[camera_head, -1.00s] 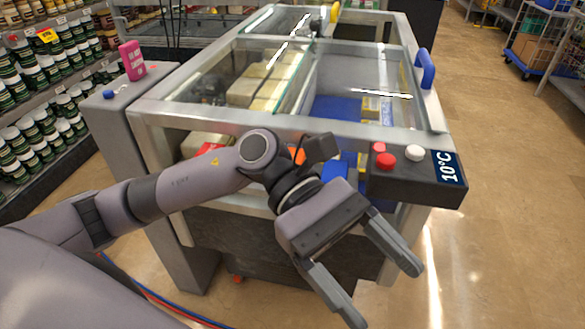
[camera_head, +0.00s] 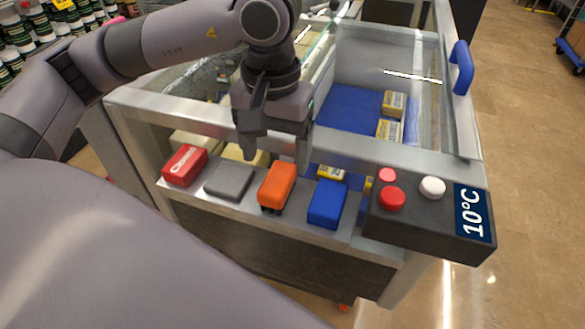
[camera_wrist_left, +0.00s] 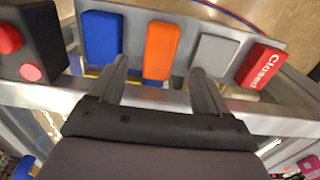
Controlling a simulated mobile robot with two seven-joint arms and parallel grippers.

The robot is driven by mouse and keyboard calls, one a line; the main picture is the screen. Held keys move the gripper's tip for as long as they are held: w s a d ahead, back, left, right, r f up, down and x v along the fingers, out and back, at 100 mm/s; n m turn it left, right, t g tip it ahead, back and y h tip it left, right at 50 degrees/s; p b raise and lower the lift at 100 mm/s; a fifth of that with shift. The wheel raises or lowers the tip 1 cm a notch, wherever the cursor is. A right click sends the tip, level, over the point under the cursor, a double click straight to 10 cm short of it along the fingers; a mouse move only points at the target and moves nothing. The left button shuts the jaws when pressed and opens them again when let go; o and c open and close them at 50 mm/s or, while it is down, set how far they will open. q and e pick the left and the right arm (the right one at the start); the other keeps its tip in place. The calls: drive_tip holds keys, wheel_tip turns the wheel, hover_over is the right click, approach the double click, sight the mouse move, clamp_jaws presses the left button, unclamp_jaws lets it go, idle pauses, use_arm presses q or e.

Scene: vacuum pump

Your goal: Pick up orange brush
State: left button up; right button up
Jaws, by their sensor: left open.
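The orange brush (camera_head: 277,187) is a rounded orange block with dark bristles underneath. It stands on the front ledge of the freezer, between a grey block and a blue block. In the left wrist view the orange brush (camera_wrist_left: 161,50) lies ahead of the fingers, near the middle. My left gripper (camera_head: 277,158) is open and empty, pointing down just behind and above the brush. In the left wrist view its two fingers (camera_wrist_left: 160,80) are spread to either side of the brush's line, with the brush beyond the tips. My right gripper is not in view.
On the ledge (camera_head: 252,207) also stand a red "Closed" block (camera_head: 185,165), the grey block (camera_head: 229,180) and the blue block (camera_head: 327,203). A control box (camera_head: 430,217) with buttons is at the right. The freezer's metal rail (camera_head: 390,158) runs behind.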

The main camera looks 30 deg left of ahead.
sight(277, 178)
use_arm(q)
wheel_tip(277, 178, down, 7)
drive_tip(key=shift+r+p, duration=0.15)
drive_tip(key=shift+p, duration=0.55)
drive_tip(key=shift+w, duration=0.1)
drive_tip(key=shift+f+b, duration=0.3)
drive_tip(key=shift+b, duration=0.3)
drive_tip(key=c, duration=1.1)
